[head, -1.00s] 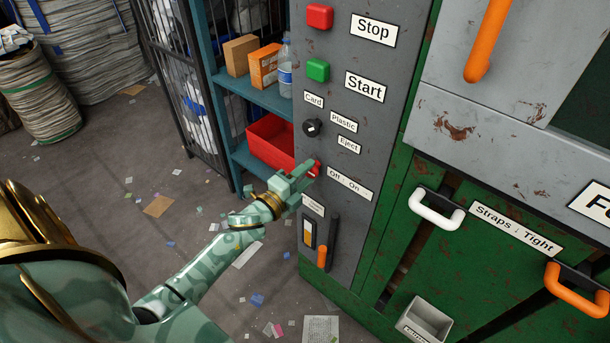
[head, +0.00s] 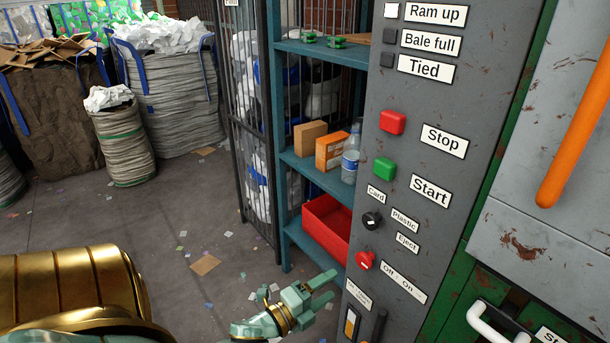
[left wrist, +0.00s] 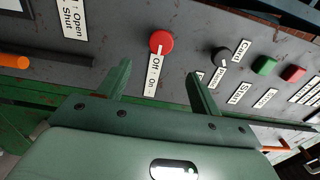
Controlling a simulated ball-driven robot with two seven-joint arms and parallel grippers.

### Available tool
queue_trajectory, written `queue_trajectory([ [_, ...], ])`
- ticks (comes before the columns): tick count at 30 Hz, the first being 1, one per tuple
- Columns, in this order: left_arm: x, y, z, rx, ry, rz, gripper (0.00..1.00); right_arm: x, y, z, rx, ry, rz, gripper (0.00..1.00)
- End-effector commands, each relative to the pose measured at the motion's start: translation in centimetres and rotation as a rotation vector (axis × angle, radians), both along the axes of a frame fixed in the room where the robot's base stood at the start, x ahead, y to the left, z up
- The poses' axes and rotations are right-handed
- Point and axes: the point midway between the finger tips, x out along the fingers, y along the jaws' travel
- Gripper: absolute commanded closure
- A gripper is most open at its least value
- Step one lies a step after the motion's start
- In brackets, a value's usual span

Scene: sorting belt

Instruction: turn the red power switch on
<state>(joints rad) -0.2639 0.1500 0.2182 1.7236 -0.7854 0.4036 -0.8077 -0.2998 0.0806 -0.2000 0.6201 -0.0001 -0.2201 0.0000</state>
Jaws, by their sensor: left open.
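The red power switch (head: 365,260) is a round red knob on the grey control panel, left of the "Off : On" label (head: 404,282). It also shows in the left wrist view (left wrist: 162,42), just beyond the fingertips. A small pale mark shows on the knob, but I cannot tell for sure which word it points to. My left gripper (head: 328,289) is open and empty, to the lower left of the switch and apart from it. In the left wrist view its two fingers (left wrist: 159,74) point at the panel with a gap between them. My right gripper is not in view.
Above the switch sit a black selector knob (head: 371,221), a green Start button (head: 385,168) and a red Stop button (head: 392,122). A blue shelf (head: 310,170) with a red bin (head: 326,228) stands left of the panel. Littered floor (head: 190,235) is open at left.

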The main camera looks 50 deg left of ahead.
Motion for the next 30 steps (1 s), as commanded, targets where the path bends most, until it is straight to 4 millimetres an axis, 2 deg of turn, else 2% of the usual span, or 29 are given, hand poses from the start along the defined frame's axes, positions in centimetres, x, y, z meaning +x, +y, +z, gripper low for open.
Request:
queue_trajectory([
  [1, -1.3, 0.1, 0.0, -0.001, 0.003, 0.002, 0.36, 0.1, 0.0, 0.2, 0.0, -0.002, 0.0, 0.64],
  [3, -2.8, 0.2, 0.0, -0.001, 0.002, 0.001, 0.36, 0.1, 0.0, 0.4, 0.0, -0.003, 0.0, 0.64],
  [9, -5.4, 0.4, 0.0, 0.0, 0.0, 0.001, 0.36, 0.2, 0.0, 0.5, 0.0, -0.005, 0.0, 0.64],
  [13, -5.9, 0.5, 0.0, 0.001, 0.0, 0.0, 0.36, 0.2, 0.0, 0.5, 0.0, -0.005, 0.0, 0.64],
  [30, -5.8, 0.5, -0.1, -0.015, 0.002, 0.001, 0.36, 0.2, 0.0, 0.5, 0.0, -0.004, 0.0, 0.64],
])
